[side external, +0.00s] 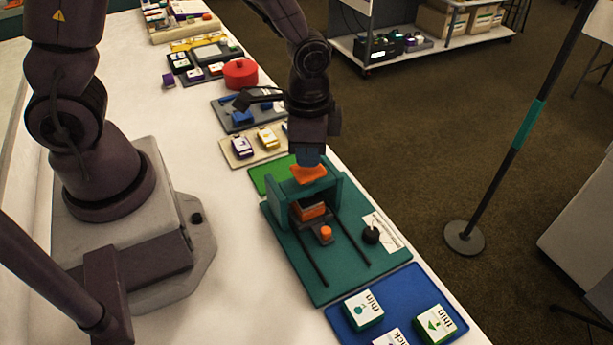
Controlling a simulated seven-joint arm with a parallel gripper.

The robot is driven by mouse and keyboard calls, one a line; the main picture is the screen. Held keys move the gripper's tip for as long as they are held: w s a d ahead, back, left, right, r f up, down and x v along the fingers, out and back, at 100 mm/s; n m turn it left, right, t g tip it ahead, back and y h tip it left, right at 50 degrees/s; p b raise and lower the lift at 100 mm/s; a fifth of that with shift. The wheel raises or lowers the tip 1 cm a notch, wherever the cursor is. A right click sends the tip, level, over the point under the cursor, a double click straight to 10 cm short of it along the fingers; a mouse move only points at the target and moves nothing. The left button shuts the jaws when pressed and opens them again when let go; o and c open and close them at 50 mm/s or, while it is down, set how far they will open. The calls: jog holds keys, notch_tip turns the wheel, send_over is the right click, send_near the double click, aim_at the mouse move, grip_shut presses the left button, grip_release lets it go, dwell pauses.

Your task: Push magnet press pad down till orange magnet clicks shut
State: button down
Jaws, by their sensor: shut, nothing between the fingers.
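A teal press frame (334,188) stands on a teal base board (288,268) at the table's right edge. An orange pad (309,175) sits on top of the frame, tilted in the picture. My gripper (308,161) points down right over this pad, shut and empty; its fingertips are hard to make out, and I cannot tell whether they touch the pad. An orange block (311,211), seemingly the magnet, sits inside the frame's opening, partly shaded. A dark slider with an orange knob (325,232) is in front of it, between two dark rails. I cannot see whether the magnet is closed.
A blue tray (368,333) with labelled boxes lies in front. A green mat (263,177), a beige tray (235,163) and a red round container (240,73) are behind.

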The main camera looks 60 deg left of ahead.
jog(key=shift+f, duration=1.25)
jog(key=shift+r, duration=3.8)
jog(key=s+a+r+n+t, duration=0.2)
jog(key=s+r+n, duration=0.1)
jog(key=r, duration=0.5)
jog(key=s+a+r+n+t, duration=0.3)
jog(key=s+r, duration=0.3)
jog(key=r, duration=0.2)
jog(key=shift+s+a+t, duration=0.25)
jog(key=shift+s+t, duration=0.05)
